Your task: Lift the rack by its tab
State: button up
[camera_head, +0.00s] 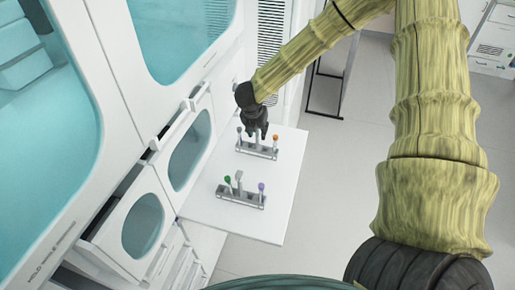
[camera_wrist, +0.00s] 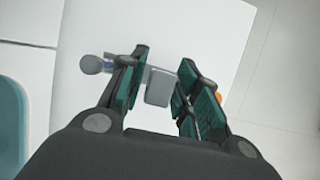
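Two grey racks stand on a white shelf. The far rack (camera_head: 257,151) holds a grey-capped tube (camera_head: 239,130) at its left and an orange-capped tube (camera_head: 276,138) at its right. My gripper (camera_head: 256,137) points down over the middle of the far rack. In the wrist view my gripper (camera_wrist: 164,62) is open, and the grey tab (camera_wrist: 160,87) appears between its fingers with gaps on both sides. Whether the fingers are level with the tab is unclear. The near rack (camera_head: 240,199) has its own upright grey tab (camera_head: 238,180) in the middle.
The near rack carries a green-capped tube (camera_head: 227,179) and a purple-capped tube (camera_head: 261,187). The white shelf (camera_head: 286,165) is bare around both racks. White cabinet doors with teal windows (camera_head: 189,152) stand close along the left. Open floor lies to the right.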

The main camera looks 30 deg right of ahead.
jog(key=shift+s+d+f+p, duration=0.2)
jog(key=shift+s+d+p, duration=0.2)
jog(key=shift+s+d, duration=0.15)
jog(key=w+f, duration=0.1)
jog(key=f, duration=0.2)
jog(key=shift+w+d, duration=0.15)
jog(key=shift+w, duration=0.25)
jog(key=shift+s+r, duration=0.25)
jog(key=shift+s, duration=0.05)
jog(key=shift+w+f, duration=0.15)
jog(key=c, duration=0.4)
grip_shut()
